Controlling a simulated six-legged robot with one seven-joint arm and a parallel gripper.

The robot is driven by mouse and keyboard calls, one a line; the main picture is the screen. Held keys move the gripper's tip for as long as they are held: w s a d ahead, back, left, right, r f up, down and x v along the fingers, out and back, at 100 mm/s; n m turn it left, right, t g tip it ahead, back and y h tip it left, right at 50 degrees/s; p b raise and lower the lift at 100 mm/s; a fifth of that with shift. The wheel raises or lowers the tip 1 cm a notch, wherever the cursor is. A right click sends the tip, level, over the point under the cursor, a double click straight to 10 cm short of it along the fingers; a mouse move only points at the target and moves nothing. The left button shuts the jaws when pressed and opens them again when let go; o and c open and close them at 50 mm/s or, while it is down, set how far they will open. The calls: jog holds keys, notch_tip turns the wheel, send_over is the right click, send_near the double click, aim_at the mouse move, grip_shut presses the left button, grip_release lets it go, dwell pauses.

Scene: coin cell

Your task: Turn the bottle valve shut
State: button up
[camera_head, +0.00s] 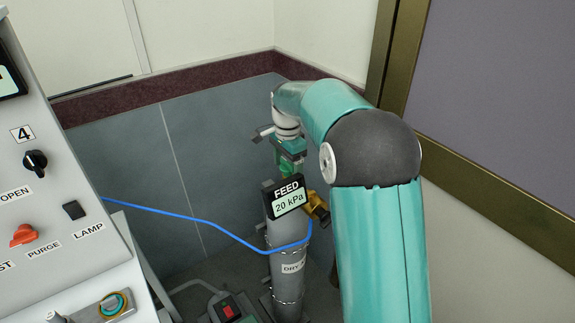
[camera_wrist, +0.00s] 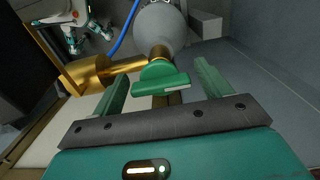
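The grey gas bottle (camera_head: 288,270) stands upright by the far wall, with a "FEED 20 kPa" display (camera_head: 284,197) and a brass fitting (camera_head: 317,207) at its top. In the wrist view the bottle's rounded top (camera_wrist: 162,25) carries a brass stem and a green valve handle (camera_wrist: 160,83), a flat bar. My gripper (camera_wrist: 163,72) is open, with one green finger on each side of the handle. Gaps show between the fingers and the handle. In the head view my gripper (camera_head: 289,163) points down above the bottle, and the handle cannot be told apart from it.
A blue hose (camera_head: 190,217) runs from the left to the bottle. A control panel (camera_head: 50,170) with knobs fills the left side. A box with a red switch (camera_head: 228,309) stands on the floor beside the bottle. A brass-framed panel (camera_head: 500,100) and wall lie to the right.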

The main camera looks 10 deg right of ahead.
jog(key=c, duration=0.8)
jog(key=shift+n, duration=0.3)
jog(key=n, duration=1.3)
jog(key=shift+n, duration=2.2)
